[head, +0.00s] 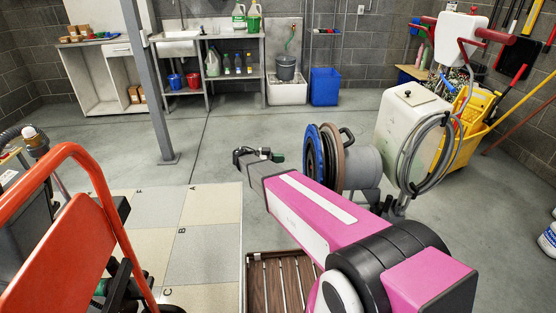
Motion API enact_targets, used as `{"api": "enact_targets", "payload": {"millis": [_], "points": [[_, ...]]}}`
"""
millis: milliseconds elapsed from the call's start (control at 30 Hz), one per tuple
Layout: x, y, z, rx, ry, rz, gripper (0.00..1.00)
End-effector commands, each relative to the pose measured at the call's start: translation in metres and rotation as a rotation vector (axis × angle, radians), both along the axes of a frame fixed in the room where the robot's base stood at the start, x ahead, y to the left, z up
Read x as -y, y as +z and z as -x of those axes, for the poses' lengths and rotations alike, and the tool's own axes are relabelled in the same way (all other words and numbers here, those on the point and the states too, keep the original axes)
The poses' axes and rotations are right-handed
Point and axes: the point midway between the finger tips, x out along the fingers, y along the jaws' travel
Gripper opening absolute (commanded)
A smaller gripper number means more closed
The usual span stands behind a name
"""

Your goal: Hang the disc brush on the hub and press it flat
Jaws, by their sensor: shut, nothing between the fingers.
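The polishing machine lies tipped back, with its round grey housing (364,166) facing left. A blue disc (314,158), which looks like the disc brush, stands upright at the housing's left end. A brown round plate (339,155) stands between the blue disc and the housing. The hub itself is hidden behind the discs. I cannot tell whether the blue disc sits flat or leaves a gap. My gripper (268,156) is at the end of my pink arm, left of the blue disc and apart from it in the picture. It looks shut and empty.
A white tank (408,125) with a coiled grey hose stands right of the housing, near a yellow mop bucket (470,120). A wooden slatted rack (282,280) lies below my arm. An orange-framed cart (60,235) fills the left foreground. Tiled floor panels (205,255) lie between.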

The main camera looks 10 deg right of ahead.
Motion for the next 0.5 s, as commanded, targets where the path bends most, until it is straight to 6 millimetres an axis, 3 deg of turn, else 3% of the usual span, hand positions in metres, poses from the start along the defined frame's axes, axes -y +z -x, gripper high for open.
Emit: {"api": "enact_targets", "payload": {"millis": [500], "points": [[0.064, -0.006, 0.001, -0.004, -0.002, -0.003, 0.0]]}}
